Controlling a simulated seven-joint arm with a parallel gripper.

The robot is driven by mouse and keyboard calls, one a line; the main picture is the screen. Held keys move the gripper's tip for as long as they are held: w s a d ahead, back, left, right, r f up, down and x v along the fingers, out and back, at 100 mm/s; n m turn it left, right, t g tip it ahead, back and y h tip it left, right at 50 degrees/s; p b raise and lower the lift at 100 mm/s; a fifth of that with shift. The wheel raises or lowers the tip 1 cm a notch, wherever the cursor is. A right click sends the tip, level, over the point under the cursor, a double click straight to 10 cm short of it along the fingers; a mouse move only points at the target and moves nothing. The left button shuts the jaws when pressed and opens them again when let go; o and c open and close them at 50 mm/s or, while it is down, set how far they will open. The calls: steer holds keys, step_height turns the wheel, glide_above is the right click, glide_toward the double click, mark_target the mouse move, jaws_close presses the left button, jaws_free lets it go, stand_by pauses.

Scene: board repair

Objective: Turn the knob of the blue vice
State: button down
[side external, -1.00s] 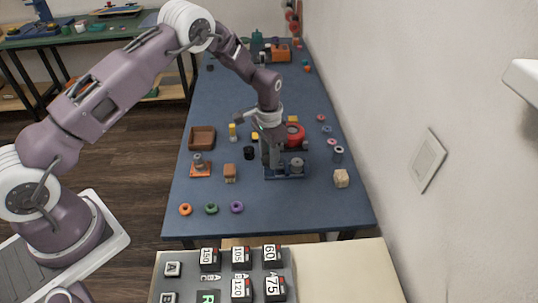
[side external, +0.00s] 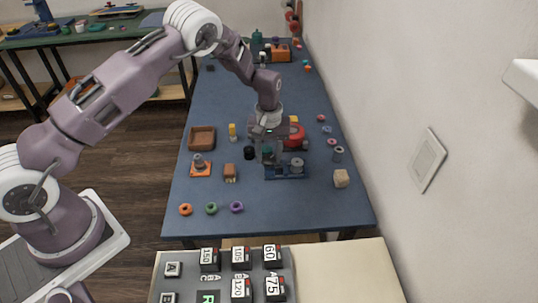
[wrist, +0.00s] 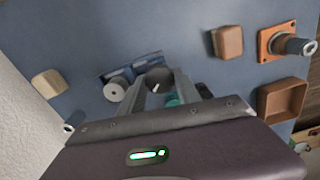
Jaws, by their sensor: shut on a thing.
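The blue vice (side external: 298,175) stands on the blue table, partly hidden behind my gripper. It also shows in the wrist view (wrist: 118,74). A grey round piece (side external: 297,164) sits at its right side. My gripper (side external: 272,162) points down over the vice's left part. In the wrist view my fingers (wrist: 160,84) close around a dark round knob (wrist: 157,75) with a white mark on top. The fingers hide part of the knob's sides. A teal part (wrist: 173,99) shows between the fingers, behind the knob.
A red round object (side external: 296,132) stands just behind the vice. A brown block (side external: 230,173), an orange-based fixture (side external: 200,168) and a black cylinder (side external: 249,153) lie to the left. A pale block (side external: 341,178) is at the right. The table's front strip is mostly clear beyond several rings.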

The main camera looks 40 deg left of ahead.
mark_target(269, 158)
steer(key=n, duration=0.5)
steer(key=shift+r, duration=0.1)
stand_by(0.5)
steer(key=c, duration=0.9)
jaws_free()
steer(key=shift+o, duration=0.2)
step_height(269, 158, up, 7)
steer(key=shift+r, duration=0.1)
